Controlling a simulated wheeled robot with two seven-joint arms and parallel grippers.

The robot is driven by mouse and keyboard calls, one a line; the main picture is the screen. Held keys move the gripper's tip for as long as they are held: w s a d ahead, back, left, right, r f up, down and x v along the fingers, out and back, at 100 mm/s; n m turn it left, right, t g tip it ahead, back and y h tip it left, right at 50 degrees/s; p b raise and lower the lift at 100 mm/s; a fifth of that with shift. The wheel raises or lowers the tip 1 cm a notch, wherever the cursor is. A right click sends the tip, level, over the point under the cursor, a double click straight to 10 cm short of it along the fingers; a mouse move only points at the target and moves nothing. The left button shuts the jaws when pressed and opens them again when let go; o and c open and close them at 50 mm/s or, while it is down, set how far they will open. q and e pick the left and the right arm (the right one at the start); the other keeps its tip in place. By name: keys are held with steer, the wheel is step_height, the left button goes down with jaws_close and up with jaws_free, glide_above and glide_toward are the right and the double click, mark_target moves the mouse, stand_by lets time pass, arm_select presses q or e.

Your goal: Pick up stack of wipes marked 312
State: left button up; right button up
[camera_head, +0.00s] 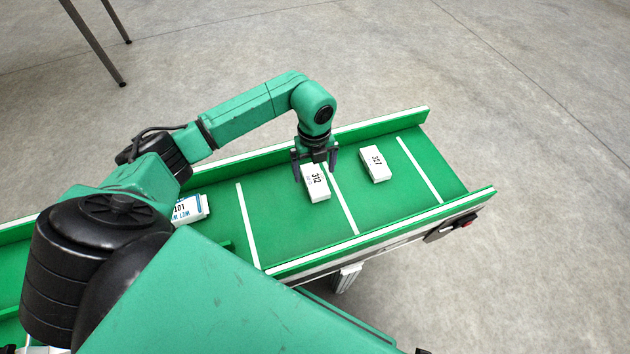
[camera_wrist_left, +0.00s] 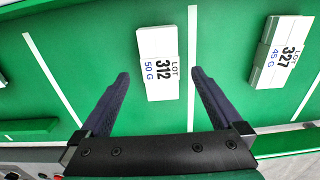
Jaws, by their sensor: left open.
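The stack of wipes marked 312 (camera_head: 318,187) is a small white block lying on the green conveyor belt. In the left wrist view the same stack (camera_wrist_left: 158,64) shows "LOT 312 50 G" and lies ahead of the fingers, roughly between their lines. My left gripper (camera_head: 314,158) is over the belt at the far end of this stack. In the left wrist view its two dark fingers (camera_wrist_left: 160,82) are spread wide, with the stack not gripped. I cannot tell the exact height of the fingertips above the belt. My right gripper is not in view.
A similar white stack marked 327 (camera_head: 375,163) lies to the right, past a white line; it also shows in the left wrist view (camera_wrist_left: 277,52). A white packet (camera_head: 190,209) lies further left, partly behind my arm. Raised rails edge the green conveyor (camera_head: 290,235).

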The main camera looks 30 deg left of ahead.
mark_target(315, 179)
arm_select(q)
step_height(315, 179, down, 4)
steer(key=shift+r, duration=0.25)
steer(key=c, duration=1.5)
